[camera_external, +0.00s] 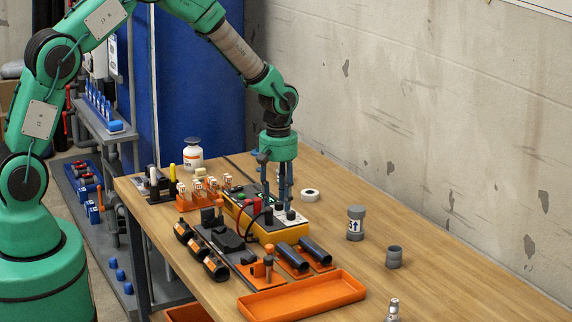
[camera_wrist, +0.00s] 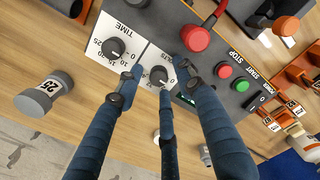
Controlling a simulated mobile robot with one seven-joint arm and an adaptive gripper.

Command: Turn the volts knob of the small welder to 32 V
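The small welder (camera_external: 268,236) is a yellow-sided box with a dark top on the bench. My gripper (camera_wrist: 158,84) has three blue fingers spread around the small knob, with visible gaps at the sides. Contact with the near finger cannot be told. In the external view my gripper (camera_external: 278,207) points straight down over the welder. A dark display is partly covered.
The welder top also has a red plug (camera_wrist: 195,38), a red button (camera_wrist: 225,71) and a green button (camera_wrist: 241,86). An orange tray (camera_external: 303,294) lies in front. Grey pipe fittings (camera_external: 355,223) stand to the right. Bench space right of the welder is mostly clear.

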